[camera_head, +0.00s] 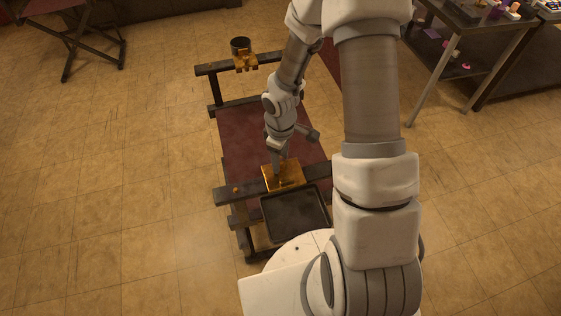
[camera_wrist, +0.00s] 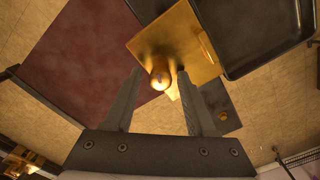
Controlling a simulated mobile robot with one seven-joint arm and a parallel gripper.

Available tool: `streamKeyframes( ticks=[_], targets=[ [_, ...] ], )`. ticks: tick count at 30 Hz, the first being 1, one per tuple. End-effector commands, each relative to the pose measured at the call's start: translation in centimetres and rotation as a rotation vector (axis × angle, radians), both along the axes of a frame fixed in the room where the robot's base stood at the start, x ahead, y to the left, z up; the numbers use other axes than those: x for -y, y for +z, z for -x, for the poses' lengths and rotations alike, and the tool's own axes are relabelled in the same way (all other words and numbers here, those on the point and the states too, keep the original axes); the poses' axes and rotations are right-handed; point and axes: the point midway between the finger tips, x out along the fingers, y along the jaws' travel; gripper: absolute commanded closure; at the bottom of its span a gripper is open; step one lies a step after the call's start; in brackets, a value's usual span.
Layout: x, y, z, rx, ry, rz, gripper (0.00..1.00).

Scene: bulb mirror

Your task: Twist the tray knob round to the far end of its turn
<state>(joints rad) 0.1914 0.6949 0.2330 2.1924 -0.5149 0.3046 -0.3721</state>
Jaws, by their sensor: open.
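The round brass knob (camera_wrist: 160,78) stands on a square brass plate (camera_wrist: 185,40) beside the black tray (camera_wrist: 250,65). In the wrist view the knob lies between the two fingertips of my gripper (camera_wrist: 159,72), which are open with a gap on each side. The right fingertip overlaps the plate's edge. In the head view my gripper (camera_head: 278,170) points down at the brass plate (camera_head: 285,176), and the knob is hidden there. The tray (camera_head: 295,214) sits just in front of the plate and looks empty.
A dark frame with a maroon panel (camera_head: 245,140) carries the plate and tray. A brass fitting with a dark cup (camera_head: 240,46) is on its far bar (camera_head: 212,69). A small brass piece (camera_head: 236,190) sits on the near bar. A table (camera_head: 480,30) stands at the upper right.

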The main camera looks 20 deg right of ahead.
Motion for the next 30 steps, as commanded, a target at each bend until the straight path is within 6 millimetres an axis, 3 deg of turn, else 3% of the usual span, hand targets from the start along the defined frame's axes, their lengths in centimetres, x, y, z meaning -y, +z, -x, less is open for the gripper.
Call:
streamKeyframes(
  ticks=[9, 19, 30],
  targets=[
    [0.02, -0.20, 0.01, 0.000, -0.262, 0.001, 0.44],
    [-0.01, -0.15, 0.01, -0.001, -0.389, 0.000, 0.44],
    [-0.01, -0.20, 0.02, 0.000, -0.708, 0.001, 0.44]
  ],
)
